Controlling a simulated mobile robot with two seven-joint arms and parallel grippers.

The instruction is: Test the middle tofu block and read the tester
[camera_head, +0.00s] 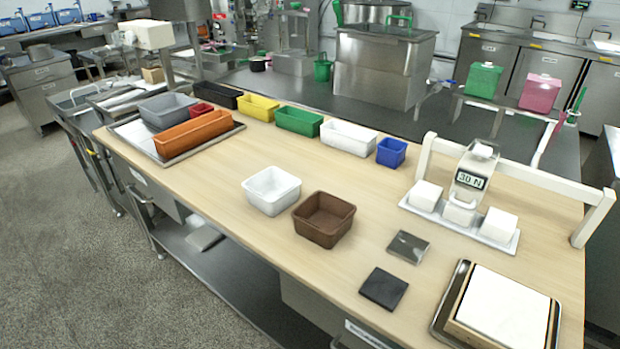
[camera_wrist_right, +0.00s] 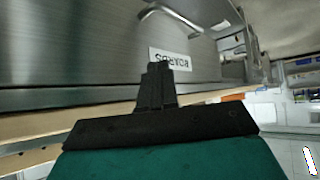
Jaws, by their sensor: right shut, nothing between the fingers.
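Three white tofu blocks stand in a row on a white tray (camera_head: 514,244) at the right of the table in the head view: the left block (camera_head: 426,195), the middle tofu block (camera_head: 459,214) and the right block (camera_head: 498,225). The grey-white tester (camera_head: 472,168) stands upright over the middle block, and its lower end appears to meet the block's top. Its display reads "30 N". My right gripper (camera_wrist_right: 157,70) is shut and empty in the right wrist view, facing a steel cabinet front with a label. Neither gripper shows in the head view.
A white frame (camera_head: 520,175) spans behind the tester. A white bin (camera_head: 271,190), a brown bin (camera_head: 323,218), two dark plates (camera_head: 384,288) (camera_head: 408,246) and a white board in a tray (camera_head: 504,305) stand nearer. Coloured bins line the back edge.

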